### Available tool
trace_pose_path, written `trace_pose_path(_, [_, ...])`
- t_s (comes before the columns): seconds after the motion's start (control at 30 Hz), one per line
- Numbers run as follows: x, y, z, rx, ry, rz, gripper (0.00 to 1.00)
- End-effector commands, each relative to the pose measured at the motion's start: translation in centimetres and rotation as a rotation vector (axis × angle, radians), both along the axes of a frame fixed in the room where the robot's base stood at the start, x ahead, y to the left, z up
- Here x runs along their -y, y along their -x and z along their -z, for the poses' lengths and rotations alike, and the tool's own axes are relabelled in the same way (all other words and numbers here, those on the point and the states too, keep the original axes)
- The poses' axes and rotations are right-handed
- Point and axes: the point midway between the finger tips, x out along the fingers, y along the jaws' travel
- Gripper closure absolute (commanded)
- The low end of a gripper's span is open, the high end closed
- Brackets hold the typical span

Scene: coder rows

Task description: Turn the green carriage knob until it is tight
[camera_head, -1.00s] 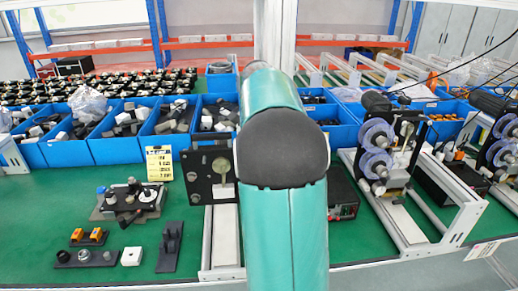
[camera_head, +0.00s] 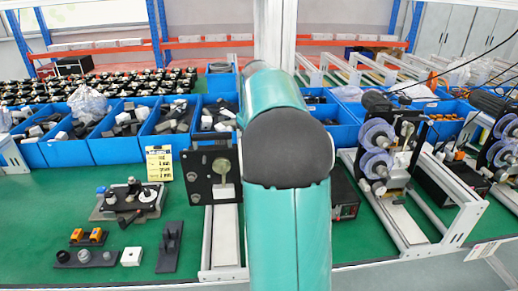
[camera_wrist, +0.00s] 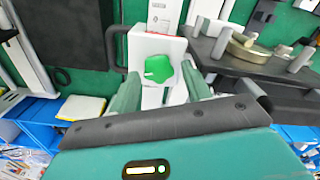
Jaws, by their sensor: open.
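The green carriage knob (camera_wrist: 158,69) shows in the wrist view, on the face of a white block (camera_wrist: 143,44). My gripper (camera_wrist: 161,78) is open, with one green finger to the left of the knob and one to the right. The knob lies between the fingers in the picture; I cannot tell whether either finger touches it. In the head view my own teal arm fills the middle, and the knob and gripper are not visible there.
A black plate fixture (camera_head: 211,174) stands left of my arm on the green bench (camera_head: 350,240). A frame with clear reels (camera_head: 376,150) is to the right. Blue bins (camera_head: 115,150) line the back. In the wrist view, a dark bracket with a metal cylinder (camera_wrist: 240,45) sits right of the knob.

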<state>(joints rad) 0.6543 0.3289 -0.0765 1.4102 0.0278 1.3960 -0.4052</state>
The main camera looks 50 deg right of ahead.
Motion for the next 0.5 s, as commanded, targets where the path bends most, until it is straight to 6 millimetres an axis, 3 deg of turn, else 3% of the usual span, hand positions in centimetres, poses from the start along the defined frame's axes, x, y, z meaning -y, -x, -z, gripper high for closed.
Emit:
trace_pose_path(0.27, [0.19, 0.83, 0.13, -0.015, -0.006, -0.344, 0.52])
trace_pose_path(0.5, [0.09, 0.38, 0.19, -0.013, -0.004, -0.628, 0.52])
